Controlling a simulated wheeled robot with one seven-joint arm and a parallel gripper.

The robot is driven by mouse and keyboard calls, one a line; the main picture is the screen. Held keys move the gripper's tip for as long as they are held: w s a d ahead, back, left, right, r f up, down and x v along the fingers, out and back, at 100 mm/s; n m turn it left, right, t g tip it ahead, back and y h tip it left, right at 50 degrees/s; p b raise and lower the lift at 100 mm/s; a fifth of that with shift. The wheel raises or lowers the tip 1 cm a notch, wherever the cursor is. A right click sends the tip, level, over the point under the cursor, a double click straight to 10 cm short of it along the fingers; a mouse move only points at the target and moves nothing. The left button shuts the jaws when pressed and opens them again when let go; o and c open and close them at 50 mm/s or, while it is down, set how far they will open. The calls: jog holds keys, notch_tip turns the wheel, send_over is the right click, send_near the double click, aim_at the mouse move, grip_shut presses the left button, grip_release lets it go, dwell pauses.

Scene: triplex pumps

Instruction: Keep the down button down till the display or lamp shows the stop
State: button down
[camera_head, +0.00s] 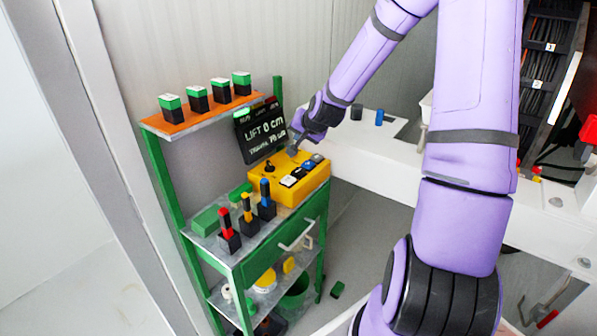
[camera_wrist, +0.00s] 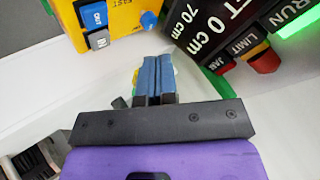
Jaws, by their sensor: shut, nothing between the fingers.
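The yellow control box (camera_head: 262,184) sits on the green cart. Its top has a dark knob and a few white and blue buttons; which is the down button I cannot tell. In the wrist view part of the box (camera_wrist: 128,22) shows at the top, with a blue button (camera_wrist: 95,16) and a grey one. The black display (camera_head: 262,133) reads LIFT 0 cm and a 70 cm travel.
The green cart (camera_head: 238,262) carries red, yellow and blue-handled tools (camera_head: 229,236) in front of the box. An orange shelf (camera_head: 201,116) with several green-topped blocks is at upper left. A white counter (camera_head: 375,155) lies right of the box.

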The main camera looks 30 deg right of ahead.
aim_at(300, 170)
jog(key=shift+f, duration=0.1)
dwell(0.3)
jog(key=shift+f, duration=4.35)
jog(key=shift+f, duration=0.15)
jog(key=shift+f, duration=0.25)
